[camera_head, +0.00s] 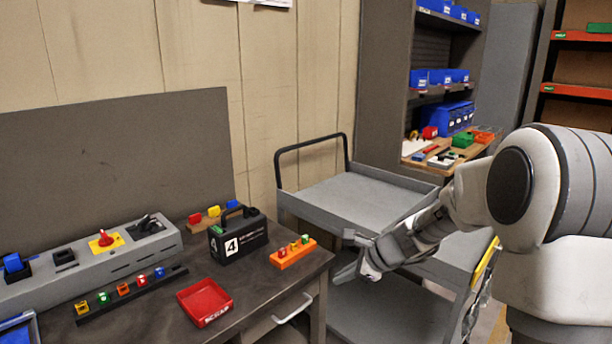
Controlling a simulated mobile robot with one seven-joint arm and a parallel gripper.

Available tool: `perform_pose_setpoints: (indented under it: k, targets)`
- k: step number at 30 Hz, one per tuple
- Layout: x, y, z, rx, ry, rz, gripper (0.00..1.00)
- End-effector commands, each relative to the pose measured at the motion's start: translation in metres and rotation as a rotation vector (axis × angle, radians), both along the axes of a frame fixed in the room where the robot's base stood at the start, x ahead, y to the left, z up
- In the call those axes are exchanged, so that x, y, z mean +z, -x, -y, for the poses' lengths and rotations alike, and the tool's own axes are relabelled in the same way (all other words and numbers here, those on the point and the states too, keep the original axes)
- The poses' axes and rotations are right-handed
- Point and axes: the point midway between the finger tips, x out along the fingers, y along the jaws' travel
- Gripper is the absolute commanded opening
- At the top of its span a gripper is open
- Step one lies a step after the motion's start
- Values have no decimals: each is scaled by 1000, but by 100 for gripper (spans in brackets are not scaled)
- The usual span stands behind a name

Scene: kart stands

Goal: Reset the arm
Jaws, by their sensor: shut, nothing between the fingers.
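My gripper (352,273) is at the end of my arm, which comes in from the right side of the view. It is to the right of the dark workbench, in front of the grey cart, and appears clear of both. Its fingers point to the lower left. They are shut and hold nothing.
The workbench (250,284) carries a red tray (205,301), a black box (238,238) marked 4, an orange block (293,253) and a grey control panel (90,262). The grey cart (358,200) stands behind my gripper. Shelves with blue bins (440,77) stand at the back.

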Motion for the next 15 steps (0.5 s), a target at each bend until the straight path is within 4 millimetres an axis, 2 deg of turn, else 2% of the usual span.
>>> perform_pose_setpoints:
  k: [1,3,9,15]
  targets:
    - [26,14,-4,78,62,42,0]
    - [49,33,-8,190,144,93,0]
    - [105,93,-11,494,378,218,0]
    - [150,155,-5,780,608,321,0]
